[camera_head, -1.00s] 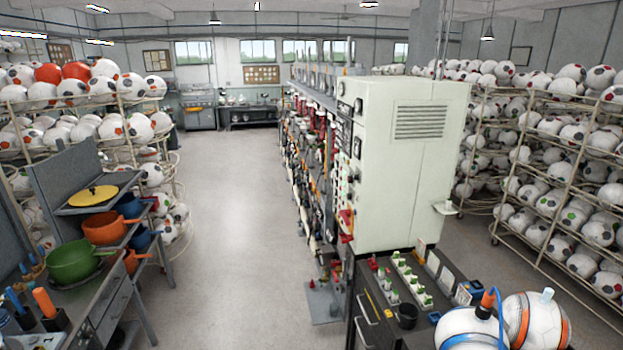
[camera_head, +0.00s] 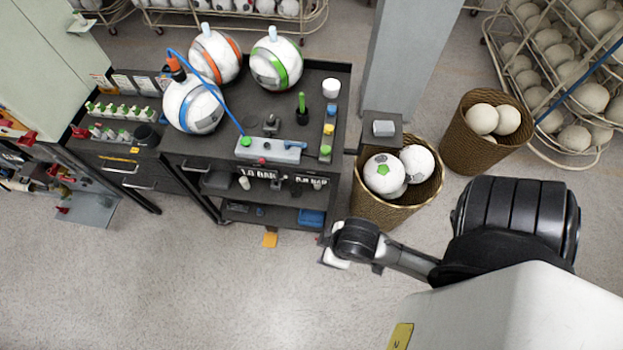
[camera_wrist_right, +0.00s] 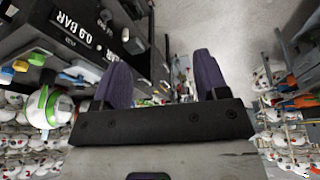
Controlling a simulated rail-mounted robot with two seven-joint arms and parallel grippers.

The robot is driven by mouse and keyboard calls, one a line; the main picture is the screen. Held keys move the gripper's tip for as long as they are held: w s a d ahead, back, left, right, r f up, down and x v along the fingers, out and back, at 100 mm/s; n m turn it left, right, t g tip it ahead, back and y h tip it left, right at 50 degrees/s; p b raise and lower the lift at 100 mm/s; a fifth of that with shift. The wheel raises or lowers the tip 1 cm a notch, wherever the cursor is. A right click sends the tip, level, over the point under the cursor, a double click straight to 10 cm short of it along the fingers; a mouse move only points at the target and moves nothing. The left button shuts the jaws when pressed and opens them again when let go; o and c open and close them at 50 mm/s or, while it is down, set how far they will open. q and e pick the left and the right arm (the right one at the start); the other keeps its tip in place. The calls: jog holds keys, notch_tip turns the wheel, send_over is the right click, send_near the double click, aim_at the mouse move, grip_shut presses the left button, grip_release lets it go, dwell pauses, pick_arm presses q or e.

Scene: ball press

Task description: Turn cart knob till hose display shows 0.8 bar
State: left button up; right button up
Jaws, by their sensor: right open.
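The dark cart (camera_head: 262,90) stands at upper centre. A blue hose (camera_head: 215,95) runs from the blue-panelled ball (camera_head: 193,105) to a grey block (camera_head: 268,150) at the cart's front edge. A small dark knob-like part (camera_head: 271,123) stands behind the block; I cannot tell if it is the task's knob. No hose display reading is legible. Cart-front lettering (camera_head: 258,173) reads 1.0 BAR; a label in the right wrist view (camera_wrist_right: 80,35) reads 0.9 BAR. My right gripper (camera_wrist_right: 160,75) is open and empty, in front of the cart's right front corner. My left gripper is out of view.
Orange-panelled (camera_head: 214,55) and green-panelled (camera_head: 276,62) balls sit on the cart's back. A wicker basket of balls (camera_head: 385,212) stands close to its right side, with another basket (camera_head: 478,150) beyond. Open floor (camera_head: 180,260) lies in front.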

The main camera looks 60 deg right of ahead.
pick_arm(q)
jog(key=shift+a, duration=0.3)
pick_arm(e)
jog(key=shift+s+a, duration=0.15)
jog(key=shift+a, duration=0.2)
